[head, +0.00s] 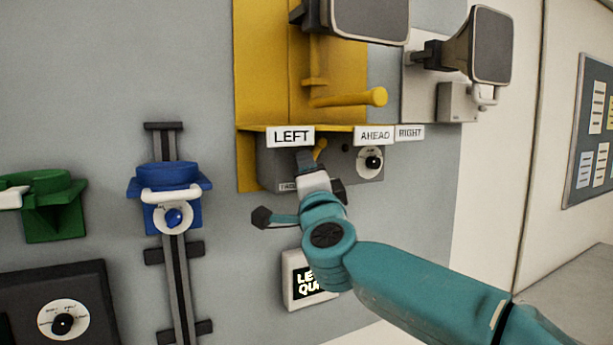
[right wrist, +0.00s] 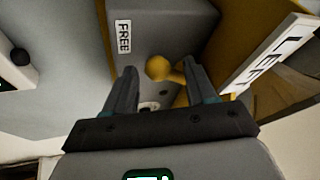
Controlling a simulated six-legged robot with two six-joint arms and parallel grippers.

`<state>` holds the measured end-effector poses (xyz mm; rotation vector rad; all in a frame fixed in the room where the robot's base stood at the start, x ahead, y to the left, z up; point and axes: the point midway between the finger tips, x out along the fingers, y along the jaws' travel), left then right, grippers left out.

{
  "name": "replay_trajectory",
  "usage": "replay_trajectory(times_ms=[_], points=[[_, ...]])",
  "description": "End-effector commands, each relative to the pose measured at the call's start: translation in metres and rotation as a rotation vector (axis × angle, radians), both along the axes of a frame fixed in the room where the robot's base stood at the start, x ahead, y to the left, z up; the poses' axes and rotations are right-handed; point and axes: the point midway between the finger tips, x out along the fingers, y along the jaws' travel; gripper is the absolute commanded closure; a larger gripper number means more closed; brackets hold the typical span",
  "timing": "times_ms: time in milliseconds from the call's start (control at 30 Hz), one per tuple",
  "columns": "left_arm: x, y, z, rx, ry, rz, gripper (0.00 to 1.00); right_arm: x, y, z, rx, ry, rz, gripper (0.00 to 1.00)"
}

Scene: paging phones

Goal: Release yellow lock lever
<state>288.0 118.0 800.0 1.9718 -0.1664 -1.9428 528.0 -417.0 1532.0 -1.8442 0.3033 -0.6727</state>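The yellow lock lever (head: 320,149) sticks out of a grey box (head: 268,162) under a yellow shelf. In the right wrist view its round yellow knob (right wrist: 158,68) shows between my fingertips, nearer the left finger. My right gripper (head: 305,158) is in front of the box, just left of the lever. In its wrist view the right gripper (right wrist: 160,70) has its two fingers spread apart. I cannot tell whether a finger touches the lever. A white FREE label (right wrist: 125,36) is on the box. My left gripper is out of view.
LEFT (head: 290,137), AHEAD (head: 374,135) and RIGHT (head: 410,132) signs line the shelf edge. A dial (head: 371,160) sits right of the lever. A thick yellow handle (head: 350,99) and grey horn (head: 370,18) are above. A blue holder (head: 170,182) on a rail is left.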

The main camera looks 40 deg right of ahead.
Motion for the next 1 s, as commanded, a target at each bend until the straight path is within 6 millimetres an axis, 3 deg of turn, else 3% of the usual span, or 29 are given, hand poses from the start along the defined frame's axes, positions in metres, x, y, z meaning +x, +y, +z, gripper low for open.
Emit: replay_trajectory(times_ms=[367,800,1000], points=[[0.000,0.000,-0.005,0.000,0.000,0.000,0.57,-0.006,0.007,-0.004,-0.002,0.000,0.004,0.45],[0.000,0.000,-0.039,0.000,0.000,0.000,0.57,-0.091,0.062,-0.038,-0.002,-0.001,0.009,0.45],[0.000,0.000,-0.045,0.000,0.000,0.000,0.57,-0.119,0.081,-0.047,-0.003,0.000,0.007,0.45]])
